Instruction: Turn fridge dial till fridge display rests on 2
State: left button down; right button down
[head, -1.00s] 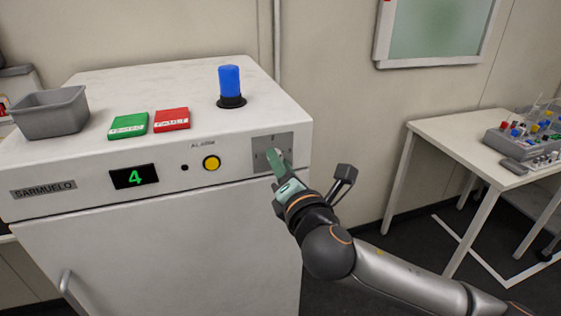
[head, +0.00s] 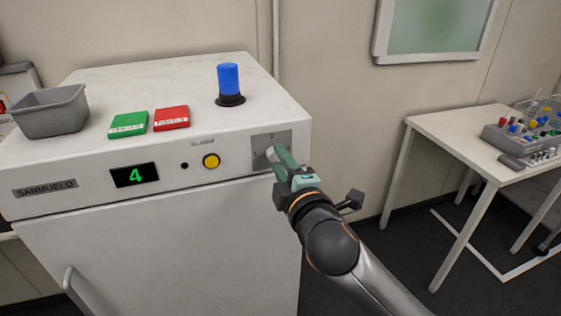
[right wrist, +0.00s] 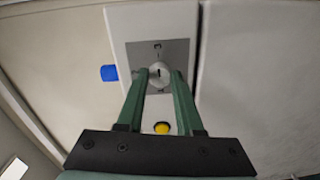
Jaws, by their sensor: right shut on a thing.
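The fridge (head: 190,225) is a white cabinet at the left of the head view. The fridge dial (right wrist: 158,74) is a round, light knob with a dark mark, on a grey plate (head: 260,139) at the right end of the front panel. My right gripper (head: 275,154) is at the dial. In the right wrist view its two green fingers (right wrist: 160,82) are shut on the dial, one on each side. The fingers hide part of the dial in the head view. My left gripper is not in view.
A yellow alarm button (head: 211,161) is left of the dial plate. A blue lamp (head: 230,84), a red box (head: 172,118), a green box (head: 128,124) and a grey bin (head: 50,112) stand on top. A white table (head: 470,150) is at the right.

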jog(key=shift+m, duration=0.5)
jog(key=c, duration=0.6)
grip_release()
jog(key=shift+o, duration=0.2)
jog(key=shift+s, duration=0.1)
jog(key=b+v, duration=0.1)
jog(key=v, duration=1.1)
jog(key=shift+b, duration=0.3)
jog(key=shift+s+d, duration=0.1)
jog(key=shift+s, duration=0.05)
